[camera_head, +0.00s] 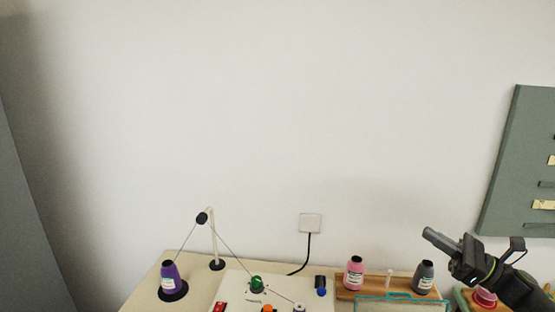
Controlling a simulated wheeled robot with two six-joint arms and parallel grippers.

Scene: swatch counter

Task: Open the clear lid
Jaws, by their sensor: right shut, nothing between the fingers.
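A clear panel with a teal edge (400,297), which looks like the clear lid, shows at the bottom edge of the head view, right of the middle. Most of it is cut off by the frame, so I cannot tell whether it is open or closed. My right gripper (431,237) comes in from the right. It is shut and empty, up and to the right of the panel and apart from it, pointing left. My left gripper is not in view.
Behind the panel, a wooden rack (345,294) holds a pink bottle (354,273) and a dark grey bottle (424,277). A purple spool (170,277) and a thin post (213,240) with thread stand at left. A grey-green board (520,160) hangs on the right wall.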

